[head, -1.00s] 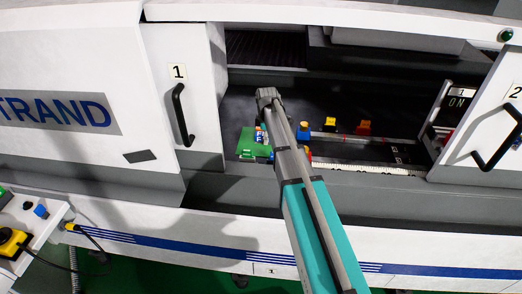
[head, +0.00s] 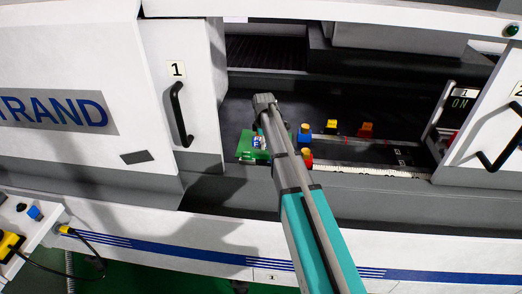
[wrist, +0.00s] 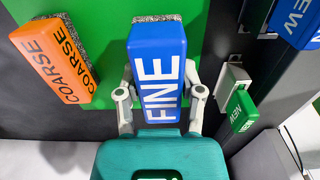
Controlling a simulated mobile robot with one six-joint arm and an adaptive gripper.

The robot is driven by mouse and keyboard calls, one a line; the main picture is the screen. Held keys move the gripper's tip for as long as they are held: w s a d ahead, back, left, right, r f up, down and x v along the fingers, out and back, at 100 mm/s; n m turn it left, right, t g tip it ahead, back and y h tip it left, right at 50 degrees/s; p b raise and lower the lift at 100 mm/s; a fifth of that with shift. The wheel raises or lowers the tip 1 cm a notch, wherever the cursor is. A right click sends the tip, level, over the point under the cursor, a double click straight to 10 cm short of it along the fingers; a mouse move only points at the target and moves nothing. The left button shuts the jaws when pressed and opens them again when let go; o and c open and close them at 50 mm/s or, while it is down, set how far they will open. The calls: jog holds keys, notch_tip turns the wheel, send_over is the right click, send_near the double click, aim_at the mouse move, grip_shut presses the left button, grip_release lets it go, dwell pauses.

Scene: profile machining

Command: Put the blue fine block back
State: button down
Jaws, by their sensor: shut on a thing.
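The blue fine block (wrist: 157,62), lettered FINE in white with a speckled grey abrasive edge, is between the two fingers of my gripper (wrist: 160,85) in the wrist view. My gripper is shut on it. Behind it is a green panel (wrist: 105,20). In the head view the green holder (head: 244,152) stands inside the machine opening, left of my arm. My gripper (head: 257,142) shows small there, over the holder. Whether the block touches the panel is unclear.
An orange coarse block (wrist: 55,55) sits tilted at the left on the green panel. A green block marked NEW (wrist: 240,108) and a blue one marked NEW (wrist: 295,20) are at the right. Door 1 (head: 176,95) stands left of the opening. Yellow and orange pieces (head: 365,129) lie right of my arm.

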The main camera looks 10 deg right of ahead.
jog(key=shift+f+b, duration=0.9)
jog(key=shift+f, duration=0.35)
jog(key=shift+f, duration=0.15)
jog(key=shift+c, duration=1.1)
grip_release()
jog(key=shift+r, duration=0.2)
notch_tip(320, 180, up, 12)
jog(key=p, duration=1.2)
jog(key=shift+s, duration=0.15)
